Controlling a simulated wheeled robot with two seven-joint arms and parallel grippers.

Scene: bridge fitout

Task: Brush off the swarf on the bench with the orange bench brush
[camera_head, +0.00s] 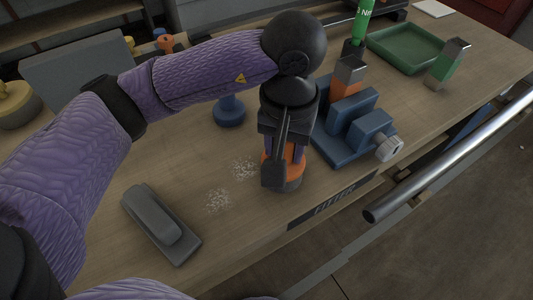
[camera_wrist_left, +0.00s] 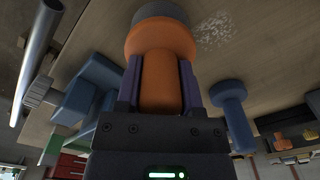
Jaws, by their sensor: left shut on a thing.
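My left gripper (camera_head: 283,150) is shut on the orange bench brush (camera_head: 297,165), held upright over the bench. In the left wrist view the brush (camera_wrist_left: 161,65) sits between both fingers, its grey bristle end (camera_wrist_left: 160,11) at or close to the bench top; I cannot tell whether it touches. Pale swarf lies in two patches on the bench (camera_head: 150,175), one patch (camera_head: 243,168) just left of the brush and one patch (camera_head: 218,200) farther left and nearer. Swarf (camera_wrist_left: 214,30) also shows beside the brush in the left wrist view. My right gripper is not in view.
A blue vise (camera_head: 350,135) holding an orange-and-grey piece stands right of the brush. A blue knobbed object (camera_head: 229,111) stands behind the swarf. A grey block-shaped tool (camera_head: 162,224) lies at front left. A green tray (camera_head: 405,48) is at the back right. A metal rail (camera_head: 450,155) runs along the front.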

